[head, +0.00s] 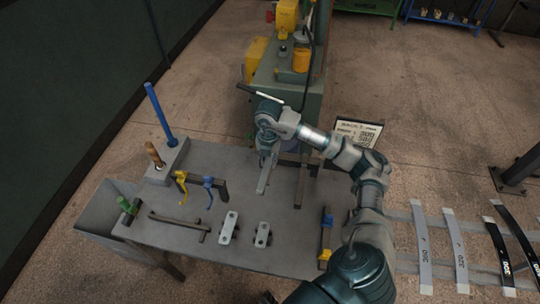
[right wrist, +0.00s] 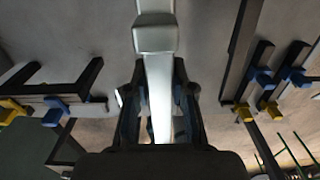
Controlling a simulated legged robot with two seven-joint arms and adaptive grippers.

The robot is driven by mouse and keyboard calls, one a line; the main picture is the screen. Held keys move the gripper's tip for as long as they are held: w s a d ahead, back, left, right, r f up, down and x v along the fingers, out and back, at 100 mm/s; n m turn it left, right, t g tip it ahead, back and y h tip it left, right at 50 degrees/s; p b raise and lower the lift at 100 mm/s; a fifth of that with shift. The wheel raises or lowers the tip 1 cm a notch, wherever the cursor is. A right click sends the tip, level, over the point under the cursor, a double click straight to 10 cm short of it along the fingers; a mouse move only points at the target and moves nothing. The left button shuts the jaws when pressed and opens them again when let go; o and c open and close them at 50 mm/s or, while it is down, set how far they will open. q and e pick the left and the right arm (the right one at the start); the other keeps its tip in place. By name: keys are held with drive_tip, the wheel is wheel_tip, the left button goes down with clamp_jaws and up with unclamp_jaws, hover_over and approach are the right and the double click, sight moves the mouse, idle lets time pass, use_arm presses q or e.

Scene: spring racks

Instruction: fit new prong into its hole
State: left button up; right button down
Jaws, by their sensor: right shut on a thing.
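My right gripper (head: 267,148) hangs over the back right of the grey workbench, pointing down. It is shut on a pale grey bar, which looks like the new prong (head: 263,179). In the right wrist view the prong (right wrist: 158,80) runs between the two dark fingers (right wrist: 158,105), with a thicker block (right wrist: 155,36) across it at the far end. I cannot make out the hole for it in either view. My left gripper is not in view.
On the workbench (head: 285,205) are yellow and blue clamps (head: 200,188), a long wrench-like bar (head: 178,223), two small metal plates (head: 229,226) and a blue rod (head: 160,112). A clamp (head: 326,236) lies at the right edge. A green machine (head: 268,80) stands behind.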

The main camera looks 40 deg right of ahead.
sight(263, 179)
drive_tip(key=shift+s+a+r+p, duration=0.1)
drive_tip(key=shift+s+a+p, duration=0.2)
drive_tip(key=shift+s+a, duration=0.65)
drive_tip(key=shift+s+a+f+p, duration=0.1)
drive_tip(key=shift+s+a+p, duration=0.2)
drive_tip(key=shift+s+a, duration=0.6)
drive_tip(key=shift+s+a+r+p, duration=0.1)
drive_tip(key=shift+s+a+p, duration=0.35)
drive_tip(key=shift+a, duration=0.8)
drive_tip(key=shift+s+a, duration=0.1)
drive_tip(key=shift+s, duration=0.15)
